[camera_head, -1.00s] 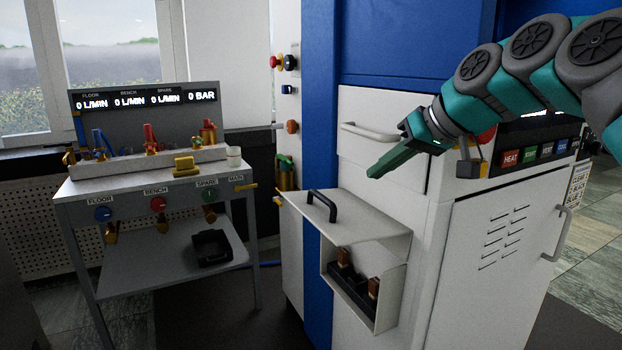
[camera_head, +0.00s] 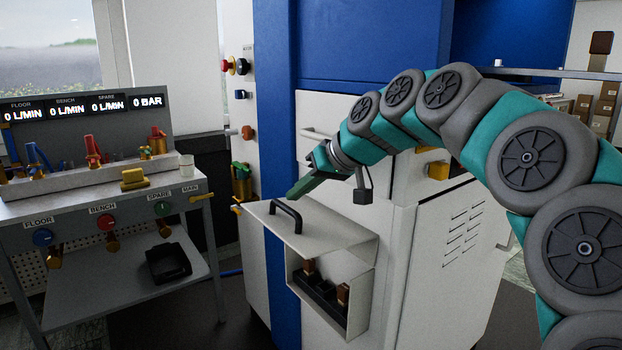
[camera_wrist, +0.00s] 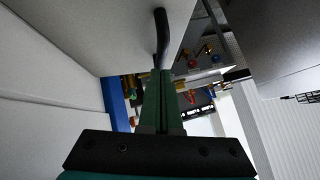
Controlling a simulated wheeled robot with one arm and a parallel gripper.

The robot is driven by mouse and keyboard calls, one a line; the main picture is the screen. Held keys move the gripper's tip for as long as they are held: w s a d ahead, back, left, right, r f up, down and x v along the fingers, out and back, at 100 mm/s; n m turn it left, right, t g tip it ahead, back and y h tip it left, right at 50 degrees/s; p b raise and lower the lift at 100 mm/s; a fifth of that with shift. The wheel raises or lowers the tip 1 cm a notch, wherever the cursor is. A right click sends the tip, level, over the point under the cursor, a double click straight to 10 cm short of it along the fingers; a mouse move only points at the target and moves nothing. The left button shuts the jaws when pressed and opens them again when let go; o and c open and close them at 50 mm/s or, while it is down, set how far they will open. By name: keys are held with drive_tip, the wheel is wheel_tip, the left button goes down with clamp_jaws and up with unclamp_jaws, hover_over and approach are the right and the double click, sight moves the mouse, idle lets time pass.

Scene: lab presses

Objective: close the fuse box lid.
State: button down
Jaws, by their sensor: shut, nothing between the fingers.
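The fuse box (camera_head: 361,306) is mounted on the side of the white cabinet. Its lid (camera_head: 325,233) is open, sticking out above the box, with a black handle (camera_head: 286,214) on its upper face. Dark fuse blocks with brown tops (camera_head: 318,285) show inside. My green gripper (camera_head: 291,194) is shut and empty, just above the handle end of the lid in the head view. In the wrist view, my gripper fingers (camera_wrist: 167,92) point toward the black handle (camera_wrist: 161,35) and the pale lid panel (camera_wrist: 105,30). Whether they touch the handle cannot be told.
A bench with coloured valves (camera_head: 105,215) and a lower shelf holding a black tray (camera_head: 168,263) stands at left. The blue-and-white cabinet (camera_head: 455,235) is close behind my arm. A drawer handle (camera_head: 318,134) lies behind my gripper. Floor shows between bench and cabinet.

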drive_tip(key=shift+w+a+f, duration=0.25)
drive_tip(key=shift+a+f, duration=0.15)
drive_tip(key=shift+f, duration=0.05)
